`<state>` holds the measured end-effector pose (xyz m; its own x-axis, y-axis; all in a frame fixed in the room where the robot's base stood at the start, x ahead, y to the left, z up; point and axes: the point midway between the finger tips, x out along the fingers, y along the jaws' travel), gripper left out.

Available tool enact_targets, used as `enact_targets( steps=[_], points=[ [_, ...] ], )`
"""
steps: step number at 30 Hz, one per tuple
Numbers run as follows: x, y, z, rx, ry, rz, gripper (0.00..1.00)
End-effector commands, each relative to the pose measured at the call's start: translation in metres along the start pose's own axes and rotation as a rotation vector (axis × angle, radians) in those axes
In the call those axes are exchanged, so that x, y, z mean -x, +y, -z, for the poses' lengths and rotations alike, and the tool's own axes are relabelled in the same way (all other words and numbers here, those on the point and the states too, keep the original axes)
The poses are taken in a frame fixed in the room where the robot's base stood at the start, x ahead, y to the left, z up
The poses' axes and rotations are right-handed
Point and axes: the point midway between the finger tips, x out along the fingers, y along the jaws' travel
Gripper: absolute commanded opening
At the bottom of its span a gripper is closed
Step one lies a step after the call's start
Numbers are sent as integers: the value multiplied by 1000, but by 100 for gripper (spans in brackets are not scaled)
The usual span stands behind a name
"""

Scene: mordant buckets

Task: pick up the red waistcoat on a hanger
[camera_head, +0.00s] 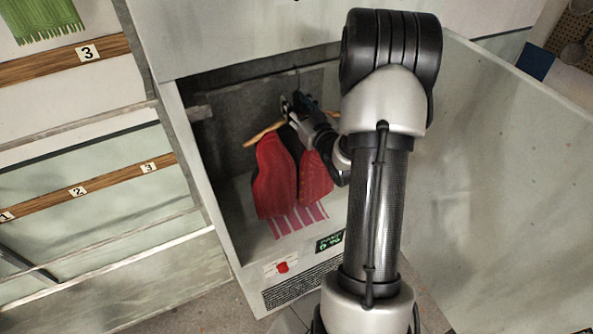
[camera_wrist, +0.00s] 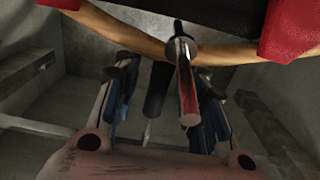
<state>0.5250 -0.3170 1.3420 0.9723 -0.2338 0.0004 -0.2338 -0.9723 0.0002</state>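The red waistcoat (camera_head: 275,178) hangs on a wooden hanger (camera_head: 262,134) inside an open grey compartment. In the wrist view the hanger bar (camera_wrist: 110,32) crosses the top, with red cloth (camera_wrist: 290,28) at its right. My gripper (camera_head: 300,104) is at the top of the hanger, near its hook, and hides part of the waistcoat's right side. In the wrist view my gripper (camera_wrist: 164,90) has its two fingers apart, with the hanger's central hook part (camera_wrist: 186,80) between them. Contact between fingers and hook cannot be made out.
The compartment's side wall (camera_head: 190,160) stands close at the left. A pink-and-white striped patch (camera_head: 300,219) shows below the waistcoat. A large pale panel (camera_head: 500,180) stands at the right. Numbered wooden rails (camera_head: 105,46) and a green fringed cloth (camera_head: 40,18) are at the left.

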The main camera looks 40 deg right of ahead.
Motion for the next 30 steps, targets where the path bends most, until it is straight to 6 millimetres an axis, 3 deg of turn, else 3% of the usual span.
enact_targets(
  steps=[4, 21, 30],
  points=[
    [0, 0, 0, 0, 0, 0, 37],
    [1, 0, 0, 0, 0, 0, 0],
    [1, 0, 0, 0, -1, 0, 0]
  ],
)
